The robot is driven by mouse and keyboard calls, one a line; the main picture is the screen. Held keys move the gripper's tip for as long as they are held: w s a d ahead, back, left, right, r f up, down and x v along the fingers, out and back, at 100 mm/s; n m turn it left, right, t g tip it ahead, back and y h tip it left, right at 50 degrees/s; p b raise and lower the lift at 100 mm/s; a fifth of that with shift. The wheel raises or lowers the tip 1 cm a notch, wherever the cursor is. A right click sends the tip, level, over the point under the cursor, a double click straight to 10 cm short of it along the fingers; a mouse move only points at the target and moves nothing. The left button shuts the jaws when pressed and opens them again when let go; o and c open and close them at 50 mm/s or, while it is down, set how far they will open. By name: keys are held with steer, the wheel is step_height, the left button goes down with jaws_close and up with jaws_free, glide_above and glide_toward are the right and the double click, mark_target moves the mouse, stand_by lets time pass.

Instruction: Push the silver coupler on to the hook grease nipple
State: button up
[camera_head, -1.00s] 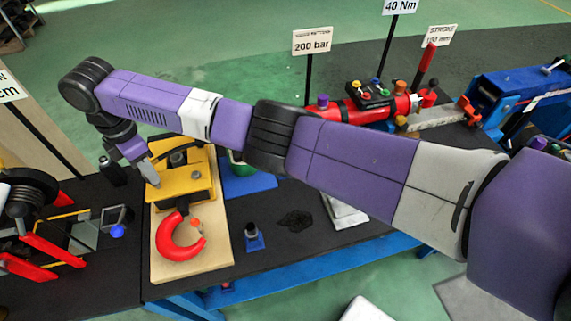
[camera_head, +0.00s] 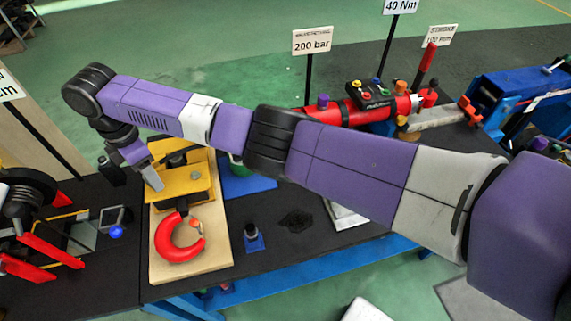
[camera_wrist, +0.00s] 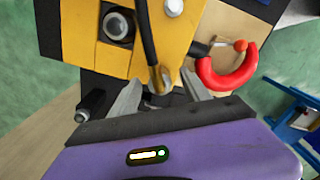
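The red hook (camera_head: 180,243) hangs from a yellow block (camera_head: 181,186) on a pale wooden board. The hook also shows at the right in the wrist view (camera_wrist: 226,78). A black hose (camera_wrist: 146,38) runs down over the yellow block to a small silver end (camera_wrist: 159,80), which looks like the coupler. My gripper (camera_wrist: 159,80) is open, with one finger on each side of that silver end; I cannot tell whether either touches it. In the head view my gripper (camera_head: 155,181) is at the block's left front. I cannot make out the grease nipple clearly.
A small orange knob (camera_head: 195,224) sits inside the hook's opening. A small blue stand (camera_head: 253,240) is right of the board (camera_head: 205,262). A black cylinder (camera_head: 111,171) stands left of my gripper. Red-framed equipment (camera_head: 45,240) fills the bench's left side.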

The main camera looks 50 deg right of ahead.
stand_by(0.3)
steer(key=shift+r+p, duration=2.2)
steer(key=shift+r, duration=0.3)
step_height(320, 180, up, 8)
steer(key=b, duration=0.1)
steer(key=shift+b, duration=0.4)
steer(key=shift+f, duration=0.1)
